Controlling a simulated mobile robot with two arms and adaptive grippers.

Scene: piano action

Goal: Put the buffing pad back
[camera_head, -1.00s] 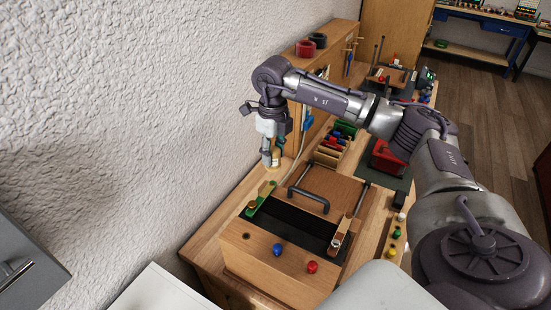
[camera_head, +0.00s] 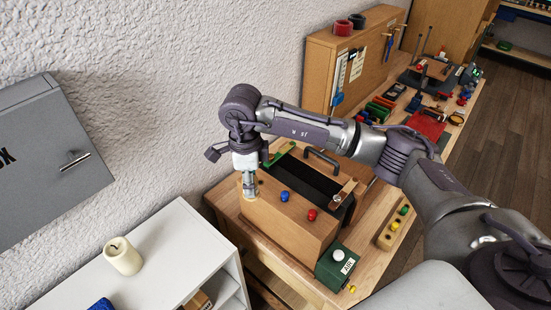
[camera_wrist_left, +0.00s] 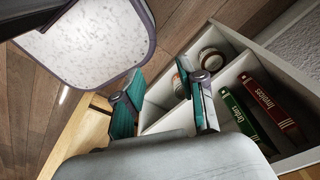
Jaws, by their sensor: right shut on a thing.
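My right gripper (camera_head: 249,190) points down at the near left corner of the wooden box (camera_head: 285,222), left of the blue knob. It is shut on a small tan thing at its fingertips, which I take for the buffing pad (camera_head: 251,194); the fingers hide most of it. I cannot tell whether it touches the box top. My left gripper (camera_wrist_left: 165,110) shows only in the left wrist view. Its teal fingers are apart with nothing between them.
The box carries a blue knob (camera_head: 284,196), a red knob (camera_head: 312,215) and a dark strip. A green box (camera_head: 337,265) stands in front. A white shelf (camera_head: 160,265) with a candle (camera_head: 122,256) is at left, below a grey cabinet (camera_head: 50,160).

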